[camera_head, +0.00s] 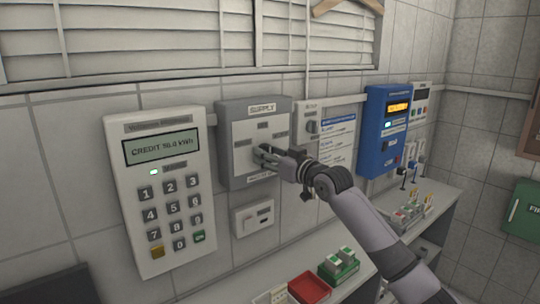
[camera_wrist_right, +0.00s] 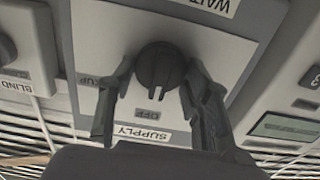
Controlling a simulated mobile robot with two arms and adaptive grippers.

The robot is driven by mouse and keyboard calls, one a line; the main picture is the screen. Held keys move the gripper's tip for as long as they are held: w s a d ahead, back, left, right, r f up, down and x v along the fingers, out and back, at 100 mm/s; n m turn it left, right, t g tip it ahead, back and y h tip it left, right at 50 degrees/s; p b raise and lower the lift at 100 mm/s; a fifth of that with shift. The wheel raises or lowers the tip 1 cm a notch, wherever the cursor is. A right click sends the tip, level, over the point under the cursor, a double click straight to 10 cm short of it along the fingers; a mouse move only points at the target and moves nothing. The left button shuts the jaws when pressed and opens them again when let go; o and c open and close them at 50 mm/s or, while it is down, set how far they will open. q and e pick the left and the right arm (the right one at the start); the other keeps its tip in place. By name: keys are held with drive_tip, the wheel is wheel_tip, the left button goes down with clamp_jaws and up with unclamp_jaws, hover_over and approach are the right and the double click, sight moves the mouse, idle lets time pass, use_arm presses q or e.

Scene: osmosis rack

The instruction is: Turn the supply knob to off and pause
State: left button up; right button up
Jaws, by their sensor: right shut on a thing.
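The supply panel (camera_head: 236,140) is a grey box with a light face on the tiled wall, labelled SUPPLY at its top. Its dark round supply knob (camera_wrist_right: 160,66) shows in the right wrist view, where the panel (camera_wrist_right: 92,30) appears upside down. The knob's pale pointer marks face roughly toward the OFF label (camera_wrist_right: 146,114). Other labels read WAIT and partly UP. My right gripper (camera_head: 266,153) is shut on the knob, one finger on each side of it. In the head view the gripper hides most of the knob. My left gripper is not in view.
A keypad meter (camera_head: 160,195) reading CREDIT hangs left of the panel. A small white switch box (camera_head: 252,215) is below it. A blue meter (camera_head: 375,130) is to the right. A red tray (camera_head: 309,288) and green-and-white parts (camera_head: 338,266) are on the shelf below.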

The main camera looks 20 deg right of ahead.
drive_tip(key=o, duration=1.1)
drive_tip(key=shift+o, duration=0.2)
drive_tip(key=v, duration=1.2)
